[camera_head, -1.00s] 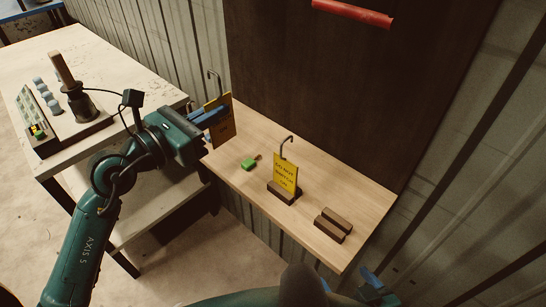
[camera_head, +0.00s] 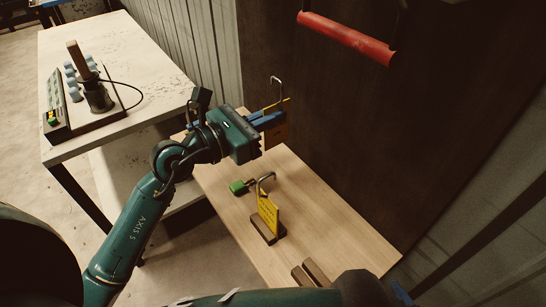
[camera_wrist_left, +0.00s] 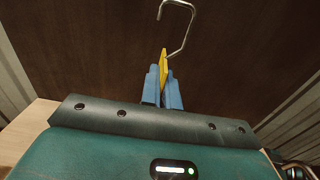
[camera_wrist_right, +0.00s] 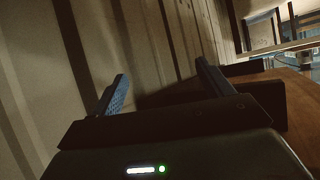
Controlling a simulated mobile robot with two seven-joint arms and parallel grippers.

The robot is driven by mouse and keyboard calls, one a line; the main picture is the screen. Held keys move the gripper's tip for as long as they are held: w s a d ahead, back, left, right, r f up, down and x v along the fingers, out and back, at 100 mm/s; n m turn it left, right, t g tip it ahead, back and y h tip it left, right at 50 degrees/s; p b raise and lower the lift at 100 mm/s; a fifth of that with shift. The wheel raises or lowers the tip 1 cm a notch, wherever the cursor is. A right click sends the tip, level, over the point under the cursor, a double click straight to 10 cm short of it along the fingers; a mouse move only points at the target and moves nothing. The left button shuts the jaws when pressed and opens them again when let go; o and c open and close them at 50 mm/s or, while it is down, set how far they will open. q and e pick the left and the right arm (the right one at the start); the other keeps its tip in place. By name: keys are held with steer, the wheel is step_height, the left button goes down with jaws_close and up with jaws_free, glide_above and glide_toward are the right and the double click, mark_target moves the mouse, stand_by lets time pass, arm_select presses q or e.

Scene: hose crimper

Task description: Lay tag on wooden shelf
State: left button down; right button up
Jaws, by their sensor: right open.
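A yellow tag (camera_head: 277,132) with a metal hook is held in my left gripper (camera_head: 268,119), above the far end of the wooden shelf (camera_head: 345,232). In the left wrist view the blue fingers are shut on the tag (camera_wrist_left: 163,62), and its hook rises above them. A second yellow tag (camera_head: 269,212) with a hook stands upright in a dark wooden block on the shelf. My right gripper (camera_wrist_right: 160,78) is open and empty in the right wrist view. In the head view its arm crosses the bottom edge, and the gripper is mostly hidden.
A green padlock (camera_head: 238,187) lies on the shelf near the standing tag. An empty slotted block (camera_head: 311,273) sits at the near end. A dark panel with a red bar (camera_head: 346,38) rises behind. A white table (camera_head: 130,50) stands at left.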

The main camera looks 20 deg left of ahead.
mark_target(270, 148)
arm_select(q)
step_height(270, 148, down, 2)
steer(key=shift+f, duration=0.1)
step_height(270, 148, down, 4)
steer(key=shift+r+b, duration=0.1)
steer(key=shift+b, duration=0.85)
steer(key=shift+f, duration=0.55)
steer(key=c, duration=1.6)
jaws_free()
steer(key=shift+r, duration=0.1)
steer(key=shift+c, duration=0.2)
arm_select(e)
steer(key=shift+a+f+m, duration=0.25)
steer(key=shift+f+m, duration=0.05)
steer(key=shift+f, duration=0.5)
steer(key=shift+s, duration=0.1)
